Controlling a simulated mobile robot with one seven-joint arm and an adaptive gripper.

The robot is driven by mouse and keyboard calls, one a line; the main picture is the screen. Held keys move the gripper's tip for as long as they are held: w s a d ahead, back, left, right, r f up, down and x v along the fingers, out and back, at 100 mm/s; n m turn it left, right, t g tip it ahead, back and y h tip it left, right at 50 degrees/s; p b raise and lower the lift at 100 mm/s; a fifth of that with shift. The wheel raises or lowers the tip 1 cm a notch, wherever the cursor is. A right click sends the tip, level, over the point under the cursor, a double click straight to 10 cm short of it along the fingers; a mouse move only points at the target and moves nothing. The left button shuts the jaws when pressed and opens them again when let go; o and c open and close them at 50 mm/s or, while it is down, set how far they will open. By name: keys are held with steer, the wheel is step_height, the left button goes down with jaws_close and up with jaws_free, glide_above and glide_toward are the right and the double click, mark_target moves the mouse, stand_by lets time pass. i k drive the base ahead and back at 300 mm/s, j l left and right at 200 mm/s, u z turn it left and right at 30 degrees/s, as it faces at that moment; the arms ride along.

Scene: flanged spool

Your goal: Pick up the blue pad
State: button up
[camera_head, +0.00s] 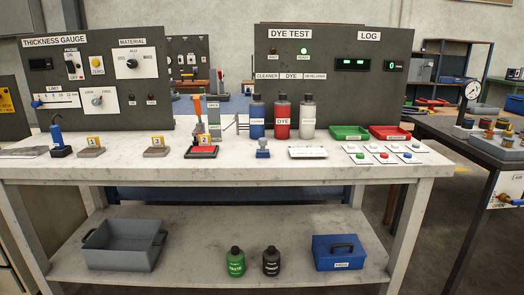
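No thing is labelled as the blue pad. Small white cards at the bench's right end carry coloured spots, and a blue spot (408,155) shows on one at the right. I cannot tell which of these is the pad. My gripper is not in view.
Blue, red and white bottles (282,118) stand behind the blue piece. A white plate (307,152) lies to its right, and a red-topped block (202,151) to its left. Green (350,132) and red (389,132) trays sit behind the cards. Clear bench lies along the front.

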mark_target(262, 152)
steer(key=u, duration=0.5)
steer(key=i+l+u, duration=0.35)
steer(key=l+u, duration=0.15)
steer(key=l, duration=0.2)
steer(key=i+l+u, duration=0.25)
steer(key=l, duration=0.15)
steer(key=i+l+u, duration=0.1)
steer(key=l, duration=0.5)
steer(key=i+l+u, duration=0.15)
steer(key=l, duration=0.9)
steer(key=i+l, duration=0.15)
steer(key=l, duration=0.75)
steer(key=i, duration=0.05)
